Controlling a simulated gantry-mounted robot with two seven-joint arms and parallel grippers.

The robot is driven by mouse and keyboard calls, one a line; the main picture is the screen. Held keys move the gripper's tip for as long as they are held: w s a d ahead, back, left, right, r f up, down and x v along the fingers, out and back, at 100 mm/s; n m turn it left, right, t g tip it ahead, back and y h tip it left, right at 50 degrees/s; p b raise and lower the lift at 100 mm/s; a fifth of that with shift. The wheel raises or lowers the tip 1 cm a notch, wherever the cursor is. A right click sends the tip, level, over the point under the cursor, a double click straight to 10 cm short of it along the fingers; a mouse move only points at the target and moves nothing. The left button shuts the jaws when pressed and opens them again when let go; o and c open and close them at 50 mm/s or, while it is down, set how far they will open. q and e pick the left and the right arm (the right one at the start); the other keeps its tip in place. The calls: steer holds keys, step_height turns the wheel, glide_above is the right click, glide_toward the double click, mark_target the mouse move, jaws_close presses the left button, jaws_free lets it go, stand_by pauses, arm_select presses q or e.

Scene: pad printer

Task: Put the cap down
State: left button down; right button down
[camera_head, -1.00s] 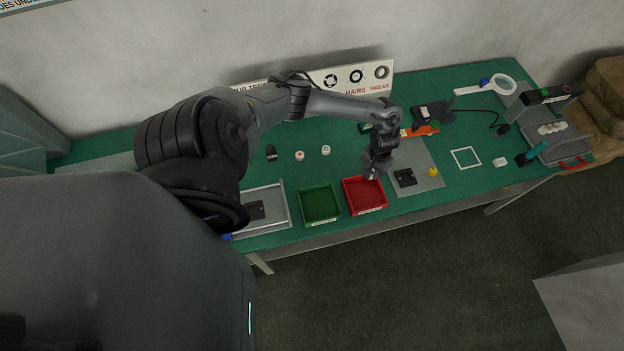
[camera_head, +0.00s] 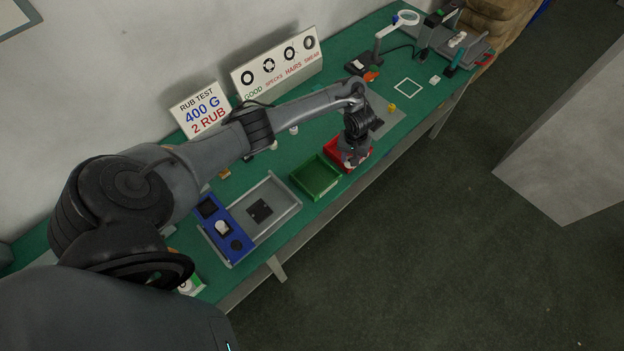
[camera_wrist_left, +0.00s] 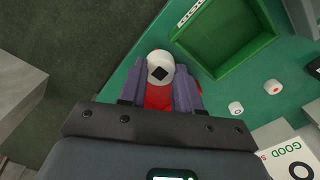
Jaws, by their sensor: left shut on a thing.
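My left gripper (camera_head: 352,160) hangs over the red bin (camera_head: 333,146). In the left wrist view the left gripper (camera_wrist_left: 160,80) is shut on a white cap (camera_wrist_left: 160,67) with a dark diamond-shaped mark on its face. The cap sits between the fingertips. Part of the red bin (camera_wrist_left: 158,98) shows behind the fingers, and the rest is hidden by the gripper. The green bin (camera_head: 316,179) stands beside the red bin; it looks empty in the wrist view (camera_wrist_left: 225,40). My right gripper is not in view.
Two loose caps (camera_wrist_left: 236,108) (camera_wrist_left: 272,87) stand on the green table behind the bins. A grey tray (camera_head: 284,212) and a blue fixture (camera_head: 215,248) are at left. Signs (camera_head: 277,68) line the wall. A yellow object (camera_head: 392,107) lies right of the bins.

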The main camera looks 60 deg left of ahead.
arm_select(q)
steer(key=s+a+f, duration=0.1)
steer(key=s+f, duration=0.1)
steer(key=s, duration=0.1)
steer(key=s+a+f+b, duration=0.1)
steer(key=s+a+f, duration=0.1)
steer(key=s, duration=0.1)
steer(key=s+a+f+b, duration=0.1)
steer(key=s+a+f, duration=0.1)
steer(key=s, duration=0.1)
steer(key=shift+f, duration=0.1)
steer(key=shift+s+a+f, duration=0.25)
steer(key=shift+s+f, duration=0.05)
steer(key=shift+s, duration=0.2)
steer(key=shift+f+b, duration=0.75)
steer(key=shift+f, duration=1.35)
steer(key=c, duration=0.8)
jaws_free()
